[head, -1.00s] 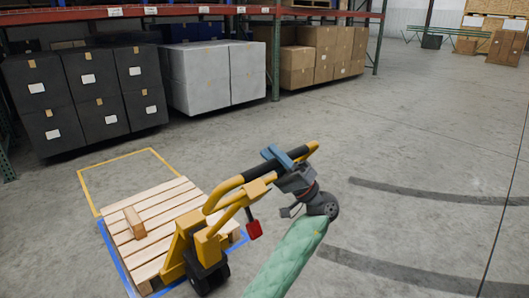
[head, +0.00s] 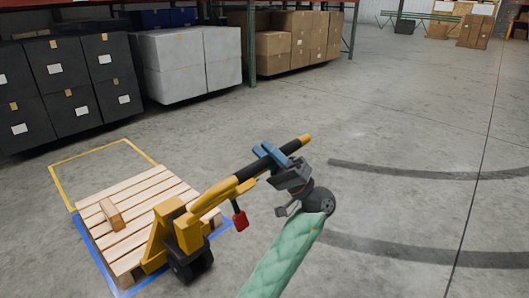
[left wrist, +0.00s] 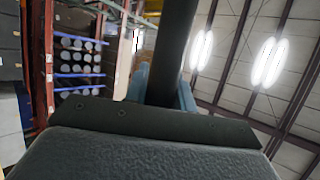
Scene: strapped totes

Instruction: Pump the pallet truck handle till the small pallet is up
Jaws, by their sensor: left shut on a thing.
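The yellow pallet truck (head: 187,238) stands at the near right side of the small wooden pallet (head: 150,204). Its handle (head: 245,180) slants up and to the right, with a black grip near the end. My left gripper (head: 270,154) is shut on the black grip, its blue fingers on either side. The left wrist view shows the dark grip bar (left wrist: 172,50) between the blue fingers. A red tag or lever (head: 239,216) hangs below the handle. A small wooden block (head: 111,213) lies on the pallet. Whether the pallet is clear of the floor I cannot tell. My right gripper is out of view.
Blue tape marks the floor around the pallet, and a yellow tape outline (head: 100,153) lies behind it. Black totes (head: 62,90), grey totes (head: 190,65) and brown boxes (head: 300,40) stand along the rack. Open concrete floor lies to the right.

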